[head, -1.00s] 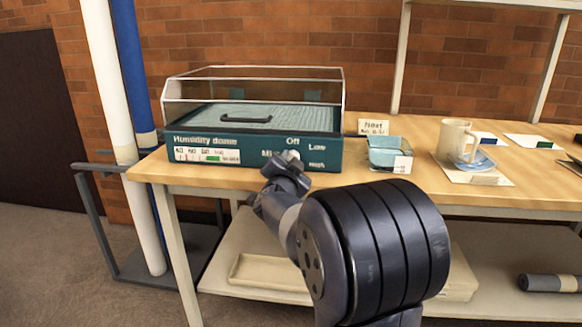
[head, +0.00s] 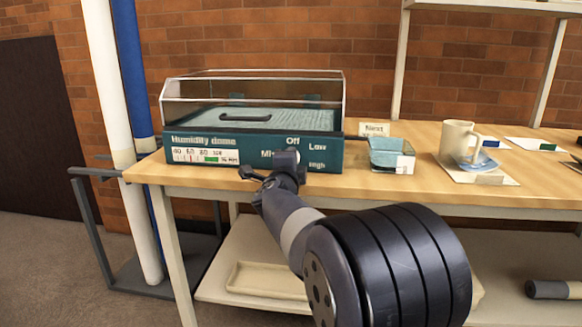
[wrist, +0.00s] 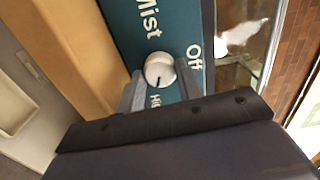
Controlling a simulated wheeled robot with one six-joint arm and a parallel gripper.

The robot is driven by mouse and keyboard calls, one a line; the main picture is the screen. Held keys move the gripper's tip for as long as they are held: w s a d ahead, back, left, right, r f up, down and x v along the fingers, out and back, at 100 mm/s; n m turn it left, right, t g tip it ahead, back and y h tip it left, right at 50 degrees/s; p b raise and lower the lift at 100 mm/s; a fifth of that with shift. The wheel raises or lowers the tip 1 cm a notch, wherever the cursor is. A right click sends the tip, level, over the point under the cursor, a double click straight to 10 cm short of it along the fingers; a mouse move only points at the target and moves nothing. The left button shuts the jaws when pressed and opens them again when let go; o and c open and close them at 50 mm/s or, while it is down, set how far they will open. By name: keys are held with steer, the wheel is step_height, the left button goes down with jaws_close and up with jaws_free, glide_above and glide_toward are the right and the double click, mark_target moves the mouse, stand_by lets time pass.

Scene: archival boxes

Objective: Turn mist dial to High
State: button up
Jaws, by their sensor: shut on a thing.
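The humidity dome (head: 255,150) is a teal box with a clear cover on the table, with "Off", "Low" and "High" on its front panel. The mist dial (wrist: 160,68) is a round white knob with a dark pointer line. In the wrist view the line points down, toward the partly visible word "High"; "Low" is hidden there. My gripper (wrist: 160,82) is shut on the dial, one finger on each side. In the head view my gripper (head: 286,160) is at the panel and covers most of the dial.
A small glass tray (head: 391,160) stands right of the dome, beside a "Next" card (head: 374,130). A white mug (head: 456,140) stands farther right. White and blue upright rolls (head: 127,70) stand left of the table. A shelf with a shallow tray (head: 265,280) is below.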

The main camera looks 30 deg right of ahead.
steer(key=shift+m, duration=0.6)
steer(key=shift+f, duration=0.1)
steer(key=o, duration=1)
